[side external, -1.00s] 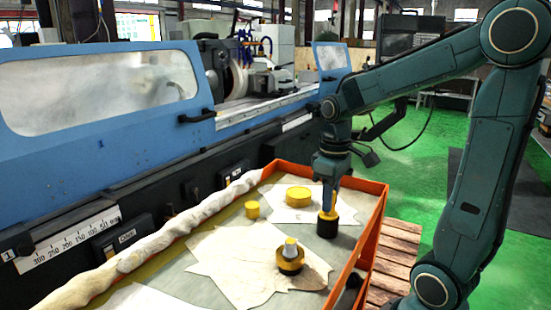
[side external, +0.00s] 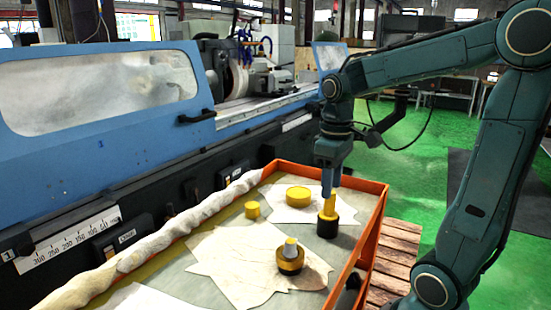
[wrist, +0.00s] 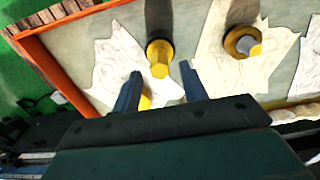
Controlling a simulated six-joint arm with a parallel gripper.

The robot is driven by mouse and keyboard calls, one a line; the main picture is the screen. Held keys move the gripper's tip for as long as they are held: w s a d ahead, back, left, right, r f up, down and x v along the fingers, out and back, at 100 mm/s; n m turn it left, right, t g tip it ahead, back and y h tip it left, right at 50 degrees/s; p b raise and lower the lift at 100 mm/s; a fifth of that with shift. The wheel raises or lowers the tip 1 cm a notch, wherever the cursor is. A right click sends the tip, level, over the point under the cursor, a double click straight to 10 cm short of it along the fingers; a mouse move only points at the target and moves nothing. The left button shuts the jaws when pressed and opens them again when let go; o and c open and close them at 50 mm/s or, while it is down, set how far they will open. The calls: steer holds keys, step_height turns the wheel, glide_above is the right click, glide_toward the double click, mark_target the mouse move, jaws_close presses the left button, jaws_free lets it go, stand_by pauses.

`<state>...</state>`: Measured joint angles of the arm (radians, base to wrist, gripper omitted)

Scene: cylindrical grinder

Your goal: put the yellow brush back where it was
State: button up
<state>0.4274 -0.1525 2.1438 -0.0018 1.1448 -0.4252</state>
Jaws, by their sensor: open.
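The yellow brush (side external: 328,208) stands upright in the orange-edged tray, on or in a round black base (side external: 327,226). It also shows in the wrist view (wrist: 160,58), just beyond my fingertips. My gripper (side external: 331,192) is open and directly above the brush, with its fingers pointing down near the brush's top. In the wrist view, the two fingers (wrist: 160,72) are spread apart with nothing held between them. I cannot tell whether a fingertip still touches the brush.
A yellow-and-black piece with a grey top (side external: 290,259) stands nearer the camera on crumpled paper. A wide yellow disc (side external: 298,196) and a small yellow cylinder (side external: 252,210) lie further left. The orange tray rim (side external: 372,225) runs close right of the brush. The blue grinder (side external: 110,130) stands behind.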

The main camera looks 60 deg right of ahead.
step_height(320, 180, up, 9)
stand_by(0.4)
stand_by(0.5)
steer(key=s+a+f+t, duration=0.5)
steer(key=s+a+f, duration=0.1)
steer(key=a, duration=0.5)
steer(key=shift+s+f+t, duration=0.3)
steer(key=shift+s+f, duration=0.1)
steer(key=shift+f, duration=0.15)
